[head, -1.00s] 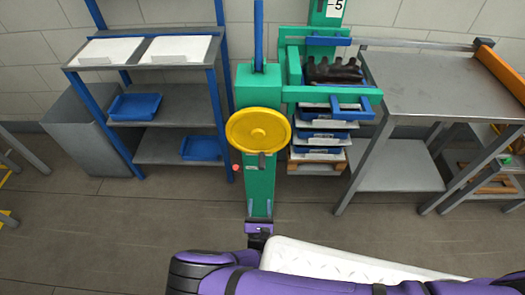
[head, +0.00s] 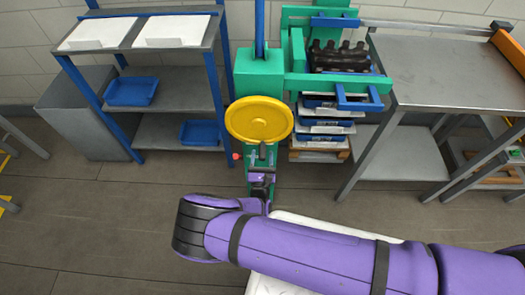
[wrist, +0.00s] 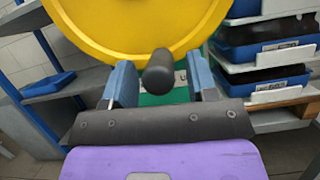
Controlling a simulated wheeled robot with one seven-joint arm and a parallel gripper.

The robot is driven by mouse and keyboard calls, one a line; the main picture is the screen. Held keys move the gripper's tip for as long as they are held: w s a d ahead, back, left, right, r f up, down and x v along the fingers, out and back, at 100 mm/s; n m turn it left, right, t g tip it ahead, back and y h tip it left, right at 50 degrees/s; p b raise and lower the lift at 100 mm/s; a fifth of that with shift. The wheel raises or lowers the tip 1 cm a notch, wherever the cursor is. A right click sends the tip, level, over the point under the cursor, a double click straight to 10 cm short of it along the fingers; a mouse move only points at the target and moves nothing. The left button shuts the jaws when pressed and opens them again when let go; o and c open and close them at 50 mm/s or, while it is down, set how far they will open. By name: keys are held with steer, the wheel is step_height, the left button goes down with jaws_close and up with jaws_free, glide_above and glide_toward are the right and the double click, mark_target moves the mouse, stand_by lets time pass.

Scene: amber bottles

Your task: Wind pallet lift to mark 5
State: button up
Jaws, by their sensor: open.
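The yellow handwheel (head: 259,120) is on the green lift post (head: 257,72). It fills the top of the wrist view (wrist: 115,30). Its dark crank knob (wrist: 158,72) sticks out at the wheel's lower side, toward the wrist camera. My gripper (wrist: 160,80) is open, with one blue-grey finger on each side of the knob; I cannot tell whether either touches it. In the head view my gripper (head: 262,163) is just below the wheel. The green lift carriage (head: 298,55) with blue parts carries dark bottles (head: 340,56). No height mark is in view now.
Below the carriage, blue trays (head: 325,127) are stacked on a wooden pallet (head: 318,156). A shelf rack (head: 183,100) stands left, a steel table (head: 445,75) right. A small red knob (head: 236,156) is by the post. Open floor lies in front at left.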

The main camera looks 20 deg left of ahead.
steer(key=shift+x, duration=0.95)
jaws_close()
steer(key=shift+d+n, duration=0.15)
steer(key=shift+n, duration=0.15)
